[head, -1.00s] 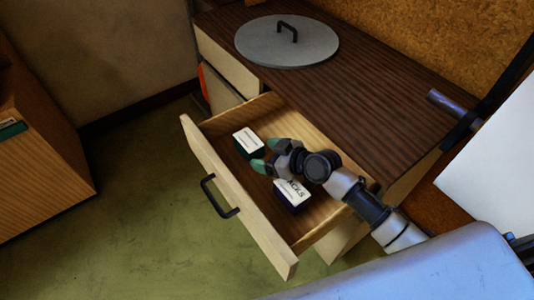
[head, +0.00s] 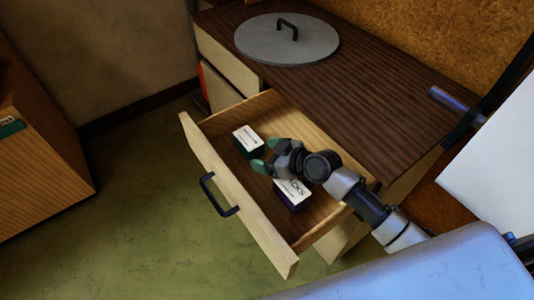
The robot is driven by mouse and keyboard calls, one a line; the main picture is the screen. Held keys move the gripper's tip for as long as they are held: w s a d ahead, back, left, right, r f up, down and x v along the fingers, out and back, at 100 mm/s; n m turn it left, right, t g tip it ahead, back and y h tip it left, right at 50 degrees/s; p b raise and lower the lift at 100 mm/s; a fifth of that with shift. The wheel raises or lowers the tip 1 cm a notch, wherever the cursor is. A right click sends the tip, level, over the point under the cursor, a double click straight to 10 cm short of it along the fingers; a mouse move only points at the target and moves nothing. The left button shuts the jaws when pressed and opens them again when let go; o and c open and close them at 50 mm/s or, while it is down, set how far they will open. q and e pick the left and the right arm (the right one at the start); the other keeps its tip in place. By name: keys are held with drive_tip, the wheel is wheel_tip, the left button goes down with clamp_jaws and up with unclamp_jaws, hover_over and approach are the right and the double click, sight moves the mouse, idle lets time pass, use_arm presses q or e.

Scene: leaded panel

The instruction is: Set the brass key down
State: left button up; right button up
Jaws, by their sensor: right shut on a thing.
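My right gripper (head: 264,160) is over the open drawer (head: 320,137), its green-tipped fingers between two small boxes and pointing left. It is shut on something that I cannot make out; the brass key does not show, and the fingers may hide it. One box (head: 249,139) with a white top lies just beyond the fingertips. The other box (head: 290,194), with dark lettering on its white top, lies below the gripper and is partly covered by it. My left gripper is not in view.
The drawer front (head: 240,196) has a black handle (head: 219,196) and stands out over the green floor (head: 150,220). A round grey lid (head: 262,45) with a black handle lies on the dark wooden top (head: 350,90). A wooden cabinet (head: 45,170) stands at the left.

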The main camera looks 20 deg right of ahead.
drive_tip(key=o, duration=0.9)
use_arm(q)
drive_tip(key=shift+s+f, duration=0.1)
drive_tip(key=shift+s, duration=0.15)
use_arm(e)
drive_tip(key=shift+r, duration=0.15)
drive_tip(key=shift+r+p, duration=0.6)
drive_tip(key=shift+p, duration=0.15)
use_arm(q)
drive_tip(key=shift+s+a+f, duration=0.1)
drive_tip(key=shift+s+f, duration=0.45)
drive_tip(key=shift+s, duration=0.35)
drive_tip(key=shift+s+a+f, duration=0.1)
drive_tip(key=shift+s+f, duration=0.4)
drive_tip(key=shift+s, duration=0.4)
use_arm(e)
drive_tip(key=shift+v, duration=3.7)
